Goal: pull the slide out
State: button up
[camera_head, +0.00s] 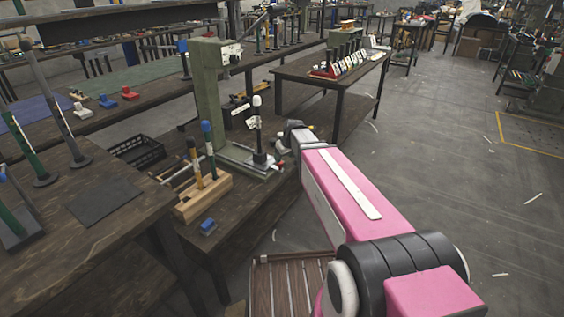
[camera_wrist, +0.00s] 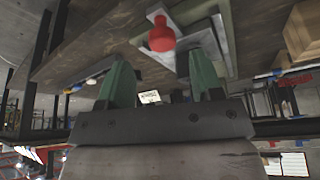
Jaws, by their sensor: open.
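The green press (camera_head: 208,95) stands on the dark wooden bench, with its base plate toward my arm. A red knob (camera_wrist: 161,36) on a light metal slide (camera_wrist: 180,50) shows in the wrist view, just beyond my fingertips; the slide lies in the press base. In the head view the small red knob (camera_head: 281,163) is at the right end of the base. My gripper (camera_wrist: 160,62) is open, its two green fingers on either side of the knob's line and apart from it. In the head view my arm mostly hides the gripper.
A wooden block (camera_head: 206,196) with upright handled tools stands in front of the press, with a small blue part (camera_head: 208,226) nearby. A black crate (camera_head: 137,150) sits behind to the left. The floor (camera_head: 440,150) to the right is open.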

jog(key=v, duration=0.5)
jog(key=shift+s+d+r, duration=0.15)
jog(key=shift+s+r, duration=0.1)
jog(key=shift+r, duration=0.05)
jog(key=s+d+f+m+g+h, duration=0.1)
jog(key=s+d+f+m+g, duration=0.1)
jog(key=s, duration=0.8)
jog(key=s+d+f+m+g+h, duration=0.1)
jog(key=s+d+f+m, duration=0.2)
jog(key=s+d+f, duration=0.3)
jog(key=s+f, duration=0.3)
jog(key=shift+s+f+m+g, duration=0.15)
jog(key=shift+s+m+g, duration=0.25)
jog(key=shift+d, duration=0.1)
